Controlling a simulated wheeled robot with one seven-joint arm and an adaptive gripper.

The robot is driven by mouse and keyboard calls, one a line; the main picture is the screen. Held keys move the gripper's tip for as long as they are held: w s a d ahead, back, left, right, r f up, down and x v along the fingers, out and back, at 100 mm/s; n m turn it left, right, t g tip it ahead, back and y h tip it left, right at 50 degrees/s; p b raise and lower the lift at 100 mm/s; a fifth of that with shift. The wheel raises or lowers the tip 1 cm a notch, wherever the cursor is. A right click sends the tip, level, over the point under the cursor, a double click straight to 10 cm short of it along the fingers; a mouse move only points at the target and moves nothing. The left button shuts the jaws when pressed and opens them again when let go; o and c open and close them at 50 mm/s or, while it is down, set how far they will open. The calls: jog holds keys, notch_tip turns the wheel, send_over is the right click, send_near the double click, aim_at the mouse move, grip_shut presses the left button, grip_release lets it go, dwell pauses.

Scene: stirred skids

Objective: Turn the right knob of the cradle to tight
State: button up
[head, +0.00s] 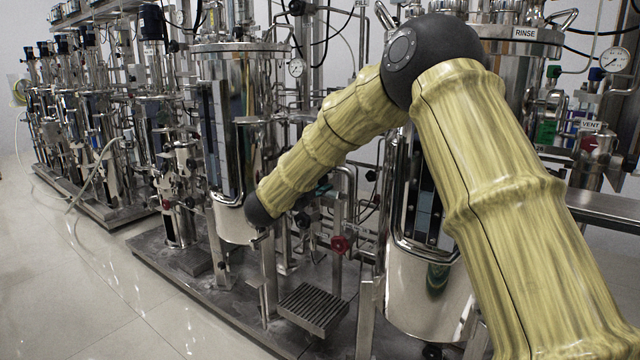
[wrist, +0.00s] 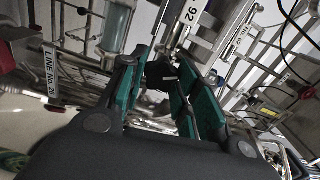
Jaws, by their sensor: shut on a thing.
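In the wrist view a black knob (wrist: 158,72) with a short white mark sits between the teal-padded fingers of my gripper (wrist: 166,84). The fingers lie on both sides of it and are shut on it. The knob's lower part and its mounting are hidden by the fingers. I cannot make out the cradle as a whole or the tight marking.
In the wrist view, plates reading "92" (wrist: 192,10) and "LINE No 26" (wrist: 50,72) and several pipes lie close around. In the head view a steel vessel (head: 240,110), a red handwheel (head: 340,243) and a grate (head: 312,308) stand nearby.

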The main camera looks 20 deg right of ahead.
jog(key=m+b, duration=0.1)
jog(key=m, duration=0.3)
jog(key=m+b, duration=0.1)
jog(key=shift+f+m+b, duration=0.25)
jog(key=shift+m+b, duration=0.1)
jog(key=shift+m, duration=0.05)
dwell(0.4)
jog(key=o, duration=1)
jog(key=shift+r, duration=0.1)
jog(key=shift+a, duration=0.15)
jog(key=v, duration=1.1)
jog(key=shift+s+a, duration=0.25)
jog(key=shift+s, duration=0.05)
